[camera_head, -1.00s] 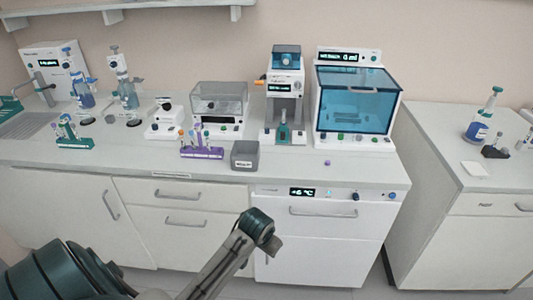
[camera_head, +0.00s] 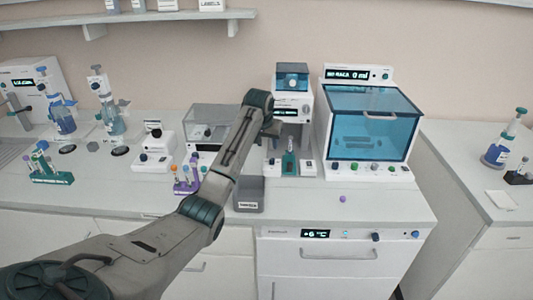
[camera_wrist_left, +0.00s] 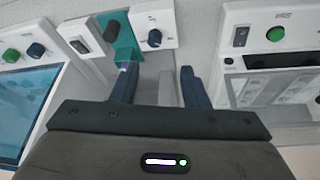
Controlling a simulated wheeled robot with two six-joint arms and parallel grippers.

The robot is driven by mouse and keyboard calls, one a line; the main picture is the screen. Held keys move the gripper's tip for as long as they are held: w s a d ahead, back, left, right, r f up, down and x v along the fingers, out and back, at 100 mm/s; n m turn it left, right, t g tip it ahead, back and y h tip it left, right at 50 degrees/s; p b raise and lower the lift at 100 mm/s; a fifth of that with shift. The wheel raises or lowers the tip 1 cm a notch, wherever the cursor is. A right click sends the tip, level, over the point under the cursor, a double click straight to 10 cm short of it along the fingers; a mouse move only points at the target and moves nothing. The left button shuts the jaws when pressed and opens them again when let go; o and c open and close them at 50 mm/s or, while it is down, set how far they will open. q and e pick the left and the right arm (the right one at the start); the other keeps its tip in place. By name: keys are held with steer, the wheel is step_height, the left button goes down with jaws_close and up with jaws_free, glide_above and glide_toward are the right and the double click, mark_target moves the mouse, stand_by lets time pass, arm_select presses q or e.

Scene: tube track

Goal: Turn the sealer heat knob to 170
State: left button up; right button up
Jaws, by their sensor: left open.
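The tall white device (camera_head: 291,110), which I take to be the sealer, stands left of the blue-windowed cabinet. A teal tube-like part (camera_head: 289,163) sits at its base between two white panels. I cannot read a 170 mark or tell which is the heat knob. My left gripper (camera_wrist_left: 157,85) is open and empty, apart from the knobs. My right gripper is out of view.
The blue-windowed cabinet (camera_head: 365,125) is right of the device. A clear-lidded box (camera_head: 207,122) stands left, partly behind my arm. A grey bin (camera_head: 249,192) and purple tube rack (camera_head: 184,188) are nearer the front. The counter's right front (camera_head: 375,199) is mostly clear.

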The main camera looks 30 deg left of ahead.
mark_target(272, 159)
arm_select(q)
steer(key=f, duration=0.1)
steer(key=f+p, duration=0.1)
steer(key=w+d+f, duration=0.1)
steer(key=f, duration=0.1)
steer(key=shift+d+p, duration=0.1)
steer(key=shift+p, duration=0.3)
steer(key=x, duration=0.3)
steer(key=shift+w+a+f, duration=0.15)
steer(key=shift+w+a, duration=0.05)
steer(key=shift+a, duration=0.15)
steer(key=shift+w+a+f+p, duration=0.1)
steer(key=shift+w+f+p, duration=0.15)
steer(key=shift+f, duration=0.5)
steer(key=shift+c, duration=0.7)
jaws_close()
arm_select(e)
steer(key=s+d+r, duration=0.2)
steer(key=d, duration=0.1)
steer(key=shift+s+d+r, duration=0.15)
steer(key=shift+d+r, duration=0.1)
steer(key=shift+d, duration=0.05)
